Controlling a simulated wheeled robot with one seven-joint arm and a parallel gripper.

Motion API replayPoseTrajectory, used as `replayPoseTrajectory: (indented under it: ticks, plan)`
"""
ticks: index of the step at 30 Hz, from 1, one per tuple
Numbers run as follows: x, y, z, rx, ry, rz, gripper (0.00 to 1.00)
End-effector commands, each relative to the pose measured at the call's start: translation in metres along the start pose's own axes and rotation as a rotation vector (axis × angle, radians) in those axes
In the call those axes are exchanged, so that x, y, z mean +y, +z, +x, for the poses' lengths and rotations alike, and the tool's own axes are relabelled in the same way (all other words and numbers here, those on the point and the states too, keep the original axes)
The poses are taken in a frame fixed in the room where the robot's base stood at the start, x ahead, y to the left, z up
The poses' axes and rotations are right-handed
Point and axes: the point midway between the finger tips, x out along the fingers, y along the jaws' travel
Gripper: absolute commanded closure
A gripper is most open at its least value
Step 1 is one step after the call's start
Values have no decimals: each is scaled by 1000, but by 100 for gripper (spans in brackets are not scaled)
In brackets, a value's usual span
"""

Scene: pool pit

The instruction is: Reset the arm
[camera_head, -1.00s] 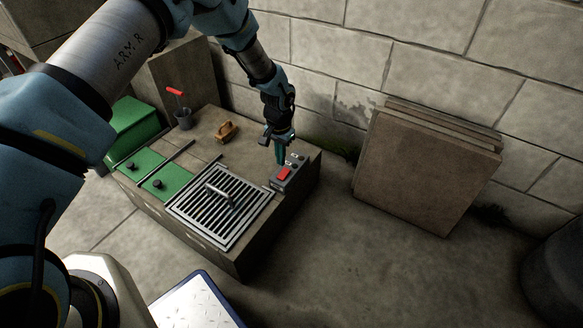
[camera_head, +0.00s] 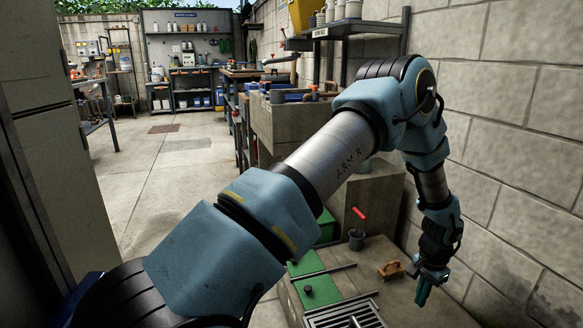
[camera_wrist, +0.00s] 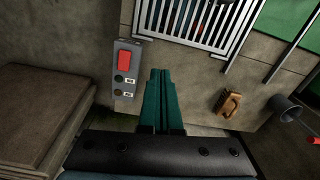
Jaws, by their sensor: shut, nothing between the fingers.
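My gripper (camera_head: 424,290) hangs at the end of my arm, pointing down over the right part of the concrete pit block (camera_head: 385,299). In the wrist view its green fingers (camera_wrist: 162,98) are together with nothing between them. A grey control box (camera_wrist: 126,68) with a red rocker switch and two small knobs lies to the left of the fingers there, apart from them. The box is not in the head view. A metal grate (camera_head: 345,314) shows at the bottom edge of the head view and at the top of the wrist view (camera_wrist: 192,20).
A wooden-handled brush (camera_head: 390,270) and a dark cup with a red-handled tool (camera_head: 357,238) stand on the block beside green covers (camera_head: 316,290). The stone wall (camera_head: 520,150) is close on the right. Workbenches and shelves (camera_head: 184,75) stand behind; the left floor (camera_head: 165,180) is open.

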Motion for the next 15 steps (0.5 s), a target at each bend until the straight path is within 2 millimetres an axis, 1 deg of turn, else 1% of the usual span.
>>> replayPoseTrajectory:
  ticks: [1, 2, 3, 5, 6, 8, 9, 11, 12, 14, 15]
  plan:
    - [-31, 14, -26, 8, -10, -60, 100]
    - [-46, 25, -39, 10, -13, -94, 100]
    - [-65, 40, -55, 12, -17, -140, 100]
    - [-92, 66, -80, 16, -24, -212, 100]
    - [-109, 84, -95, 20, -28, -261, 100]
    - [-131, 114, -118, 25, -35, -338, 100]
    - [-143, 135, -132, 29, -39, -389, 100]
    - [-159, 167, -152, 36, -45, -467, 100]
    - [-168, 190, -165, 40, -49, -520, 100]
    - [-176, 224, -182, 47, -53, -601, 100]
    - [-180, 246, -193, 52, -56, -652, 100]
